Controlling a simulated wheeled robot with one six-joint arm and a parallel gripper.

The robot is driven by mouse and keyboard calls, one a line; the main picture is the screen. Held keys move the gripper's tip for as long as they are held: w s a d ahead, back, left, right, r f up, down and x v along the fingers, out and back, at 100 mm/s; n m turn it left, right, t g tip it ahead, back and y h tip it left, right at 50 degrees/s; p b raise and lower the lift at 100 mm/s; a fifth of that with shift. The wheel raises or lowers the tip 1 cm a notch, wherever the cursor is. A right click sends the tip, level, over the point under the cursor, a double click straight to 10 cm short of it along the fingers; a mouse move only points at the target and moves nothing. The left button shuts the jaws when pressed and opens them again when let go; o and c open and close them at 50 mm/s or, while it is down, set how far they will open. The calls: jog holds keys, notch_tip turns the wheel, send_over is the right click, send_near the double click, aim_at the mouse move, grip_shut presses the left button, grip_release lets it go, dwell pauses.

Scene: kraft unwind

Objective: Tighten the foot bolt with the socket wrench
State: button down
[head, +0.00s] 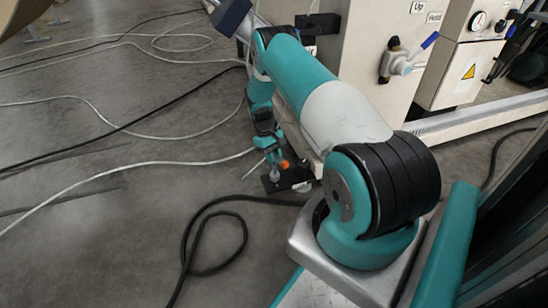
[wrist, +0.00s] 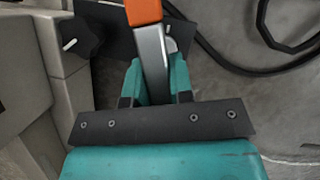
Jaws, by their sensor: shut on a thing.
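The socket wrench (wrist: 153,58) has an orange handle and a grey metal shaft. My gripper (wrist: 156,72) is shut on the shaft, with one teal finger on each side; the orange end points away from my wrist. In the head view, my gripper (head: 268,148) is low beside the machine, and the wrench's orange part (head: 285,164) shows next to it. The dark foot plate (head: 289,180) is on the floor below; it also shows in the wrist view (wrist: 118,42). A pale round bolt head (wrist: 171,45) shows just right of the shaft. Whether the socket sits on it is hidden.
The beige machine cabinet (head: 350,60) stands close to my arm. A black star knob (wrist: 76,40) sticks out from its side, left of my gripper. Black hose (head: 212,205) and pale cables (head: 120,165) lie on the floor. Open floor is at left.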

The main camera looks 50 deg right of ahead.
jog(key=shift+r+p, duration=1.9)
jog(key=shift+r, duration=0.6)
